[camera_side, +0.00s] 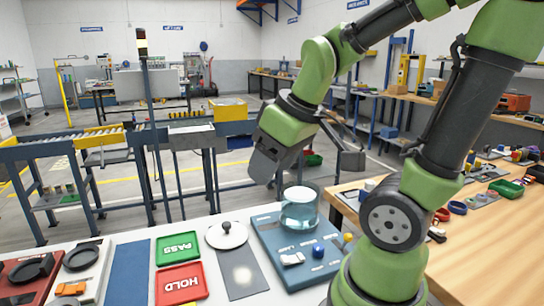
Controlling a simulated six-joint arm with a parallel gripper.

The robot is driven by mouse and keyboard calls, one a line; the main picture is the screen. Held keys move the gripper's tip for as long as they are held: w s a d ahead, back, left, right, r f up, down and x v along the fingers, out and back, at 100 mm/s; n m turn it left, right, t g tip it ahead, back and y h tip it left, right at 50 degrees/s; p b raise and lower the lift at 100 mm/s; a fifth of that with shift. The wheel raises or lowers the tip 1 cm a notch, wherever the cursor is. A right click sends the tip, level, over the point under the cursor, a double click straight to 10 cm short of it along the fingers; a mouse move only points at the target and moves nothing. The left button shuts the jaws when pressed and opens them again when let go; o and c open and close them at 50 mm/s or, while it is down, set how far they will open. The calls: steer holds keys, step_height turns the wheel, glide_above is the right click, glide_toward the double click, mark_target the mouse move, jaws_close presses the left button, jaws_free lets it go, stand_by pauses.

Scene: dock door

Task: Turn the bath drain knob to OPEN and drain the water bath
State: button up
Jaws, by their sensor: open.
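The water bath (299,209) is a clear round vessel with pale bluish water in it, at the back of a blue-grey panel (272,240) on the white bench. A blue knob (318,250) stands on the panel in front of the bath. It looks like the drain knob, but its label and pointer are too small to read. A white part (292,259) lies left of the knob. My gripper (268,178) is open, up and to the left of the bath, apart from both bath and knob. No object shows in its jaws.
Left of the panel are a grey plate with a white disc and black ball (227,234), a green PASS tray (178,248) and a red HOLD tray (181,283). A small yellow part (348,237) is at the panel's right. A wooden table (480,245) stands to the right.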

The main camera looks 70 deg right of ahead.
steer(key=shift+s+a+r+m+t+y, duration=0.25)
steer(key=shift+a+r, duration=0.25)
steer(key=shift+a, duration=0.25)
steer(key=shift+s+a+r+m+t+y, duration=0.15)
steer(key=shift+s+a+r+m+t, duration=0.15)
steer(key=shift+a+r, duration=0.3)
steer(key=shift+a+f, duration=0.1)
steer(key=shift+m+t+y, duration=0.55)
steer(key=shift+m+y, duration=0.1)
steer(key=shift+y, duration=0.15)
steer(key=s+a+r, duration=0.1)
steer(key=a, duration=0.1)
steer(key=s+a+r, duration=0.1)
steer(key=shift+s+a+r, duration=0.15)
steer(key=shift+s+a, duration=0.15)
steer(key=shift+a, duration=0.05)
stand_by(4.0)
